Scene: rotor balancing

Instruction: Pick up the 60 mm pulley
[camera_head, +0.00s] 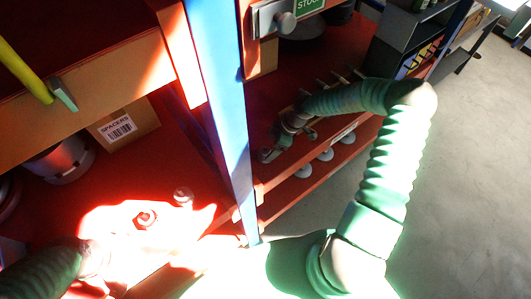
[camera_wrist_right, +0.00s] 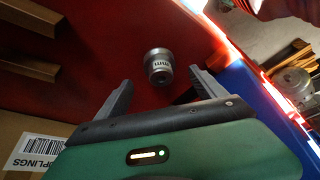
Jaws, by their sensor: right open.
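A grey metal pulley (camera_wrist_right: 158,68) with a white label sits on a red surface in the right wrist view. I can read "mm" on the label, but not the number. My right gripper (camera_wrist_right: 160,92) is open, with its dark fingers apart on either side of the pulley's near side; nothing is held. In the head view my right gripper (camera_head: 284,147) is small, over the red shelf (camera_head: 262,115) right of the blue post. My left arm comes in at the lower left; its gripper is lost in glare there, so its jaws cannot be made out.
A blue post (camera_head: 220,80) stands left of my right arm. Several small grey discs (camera_head: 305,171) show along the shelf's front. A SPACERS carton (camera_head: 122,124) sits at the left. A carton (camera_wrist_right: 25,135) with a label ending in "PLINGS" is beside the right gripper. Open floor lies right.

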